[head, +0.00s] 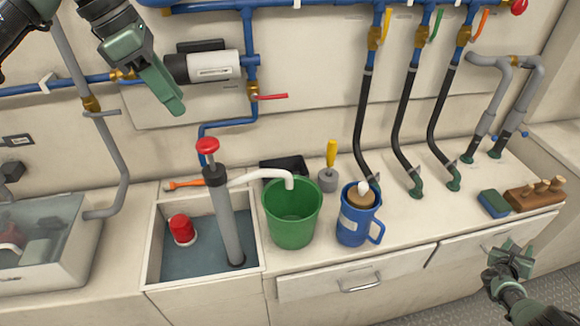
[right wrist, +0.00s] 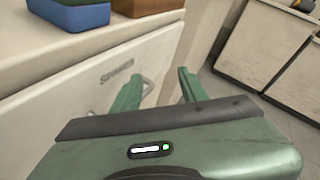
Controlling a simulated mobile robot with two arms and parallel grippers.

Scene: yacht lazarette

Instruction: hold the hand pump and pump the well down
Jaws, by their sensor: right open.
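The hand pump (head: 224,215) is a grey tube with a red knob handle (head: 207,145) on top. It stands slightly tilted in the well (head: 200,262), which holds bluish water. Its white spout hose (head: 262,174) bends over into a green bucket (head: 293,225) at the right. My left gripper (head: 172,105) hangs above and left of the handle, apart from it; its fingers overlap, so its opening is unclear. My right gripper (head: 510,262) is low at the right, in front of the counter, far from the pump. It is open and empty in the right wrist view (right wrist: 158,88).
A red and white float (head: 182,229) sits in the well. A blue jug (head: 358,222) stands right of the bucket, with a yellow-handled tool (head: 330,165) behind it. A sponge (head: 494,204) and a wooden block (head: 534,196) lie at right. A clear bin (head: 40,255) is left.

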